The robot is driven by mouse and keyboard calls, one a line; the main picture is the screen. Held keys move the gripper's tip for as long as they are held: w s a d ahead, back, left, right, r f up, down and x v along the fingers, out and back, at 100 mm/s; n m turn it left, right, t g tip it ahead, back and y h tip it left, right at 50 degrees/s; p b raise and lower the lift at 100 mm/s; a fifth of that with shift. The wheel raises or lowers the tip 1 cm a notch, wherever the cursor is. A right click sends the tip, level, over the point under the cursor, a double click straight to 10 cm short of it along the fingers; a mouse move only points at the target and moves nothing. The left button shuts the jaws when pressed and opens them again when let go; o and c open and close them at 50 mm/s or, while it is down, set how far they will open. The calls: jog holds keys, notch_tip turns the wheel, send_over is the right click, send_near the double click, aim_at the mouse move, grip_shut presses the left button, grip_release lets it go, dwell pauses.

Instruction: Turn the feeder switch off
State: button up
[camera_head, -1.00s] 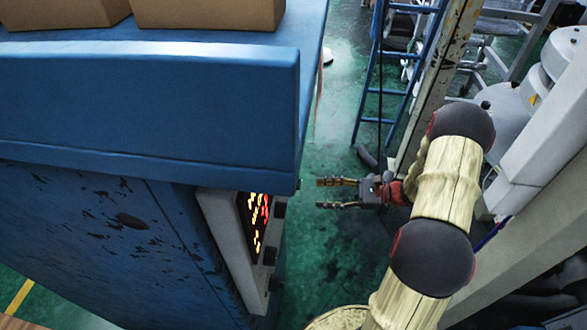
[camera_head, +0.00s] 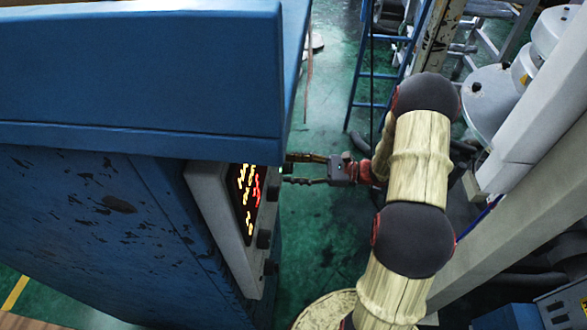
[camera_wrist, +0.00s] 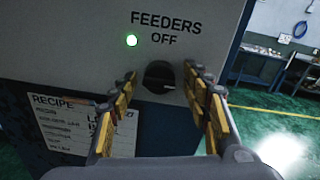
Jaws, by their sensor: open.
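The feeder switch (camera_wrist: 159,75) is a round black knob below the words FEEDERS OFF on a grey panel in the wrist view. A lit green lamp (camera_wrist: 131,40) is above it to the left. My gripper (camera_wrist: 160,80) is open, with one finger on each side of the knob; I cannot tell if they touch it. In the head view my gripper (camera_head: 288,169) points left at the side of the control box (camera_head: 213,205), by its upper end. The knob's pointer direction is too dark to read.
A blue machine with an overhanging top (camera_head: 140,75) stands at left. A recipe sheet (camera_wrist: 75,125) is below the switch. More black knobs (camera_head: 264,239) are lower on the box. A blue ladder (camera_head: 372,75) and pale frame (camera_head: 540,100) stand beyond my arm. Green floor (camera_head: 320,235) is clear.

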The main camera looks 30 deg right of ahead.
jog(key=shift+c, duration=0.2)
jog(key=c, duration=1.1)
jog(key=shift+r+n+h+b, duration=0.1)
jog(key=shift+n+h+b, duration=0.2)
jog(key=shift+n+b, duration=7.1)
jog(key=n+p, duration=0.2)
jog(key=n, duration=0.1)
jog(key=shift+p, duration=0.3)
jog(key=o, duration=1.1)
